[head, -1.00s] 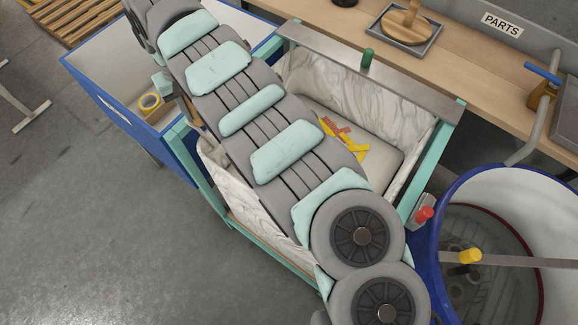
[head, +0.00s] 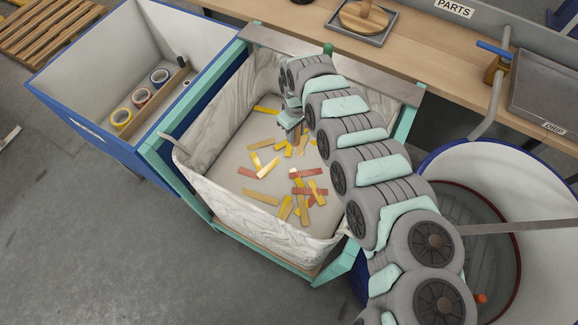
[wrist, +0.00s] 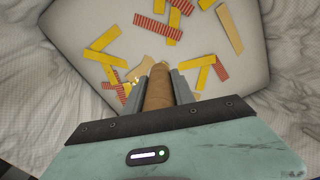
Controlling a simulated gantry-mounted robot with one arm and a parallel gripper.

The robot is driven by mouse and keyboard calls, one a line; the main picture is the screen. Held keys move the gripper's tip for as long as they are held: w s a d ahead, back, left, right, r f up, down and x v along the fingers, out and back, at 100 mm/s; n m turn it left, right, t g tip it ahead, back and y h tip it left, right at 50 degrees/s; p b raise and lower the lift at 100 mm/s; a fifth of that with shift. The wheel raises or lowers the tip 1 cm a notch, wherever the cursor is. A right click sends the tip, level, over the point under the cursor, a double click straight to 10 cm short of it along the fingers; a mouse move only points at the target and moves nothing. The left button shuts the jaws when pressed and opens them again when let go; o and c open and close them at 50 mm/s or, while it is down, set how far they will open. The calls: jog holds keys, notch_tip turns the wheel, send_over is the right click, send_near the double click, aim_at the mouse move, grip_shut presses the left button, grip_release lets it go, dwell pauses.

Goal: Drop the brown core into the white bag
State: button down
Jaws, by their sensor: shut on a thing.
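The white bag (head: 245,211) is open, marbled, and hangs in a green frame. Several yellow, red-striped and tan strips lie on its floor. My gripper (head: 295,130) is over the bag's opening, toward its far side, in the head view. In the wrist view my gripper (wrist: 155,84) is shut on the brown core (wrist: 159,89), a tube held between the two grey fingers. The bag's floor and strips show beyond the core. The core is too small to make out clearly in the head view.
The green frame (head: 158,166) surrounds the bag. A blue bin (head: 100,135) with several tape rolls stands at left. A round blue-rimmed drum (head: 510,165) with a bar across it stands at right. A wooden workbench (head: 425,75) runs behind.

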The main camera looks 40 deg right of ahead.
notch_tip(320, 180, down, 6)
jog(key=b, duration=0.5)
jog(key=shift+r, duration=0.25)
jog(key=shift+r, duration=0.1)
jog(key=c, duration=1)
grip_release()
jog(key=shift+o, duration=0.2)
notch_tip(320, 180, up, 11)
jog(key=p, duration=0.2)
jog(key=shift+p, duration=0.4)
